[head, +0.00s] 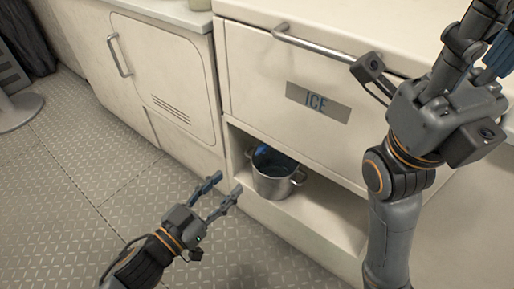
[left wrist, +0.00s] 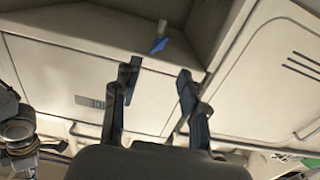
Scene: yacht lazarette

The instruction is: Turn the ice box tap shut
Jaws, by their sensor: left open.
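The ice box (head: 285,75) is a cream cabinet with an ICE label on its front and an open recess below. A small blue tap handle (head: 262,150) shows at the left of the recess, above a steel pot. In the left wrist view the blue tap handle (left wrist: 159,45) sits on a short grey stem, beyond my fingertips. My left gripper (head: 227,183) is open and empty, in front of the recess and apart from the tap. It also shows open in the left wrist view (left wrist: 157,72). My right gripper (head: 487,35) is raised at the upper right; its finger opening is unclear.
The two-handled steel pot (head: 272,182) stands on the recess floor (head: 325,205). A bar handle (head: 315,45) crosses the ice box front. A vented locker door (head: 165,75) is to the left.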

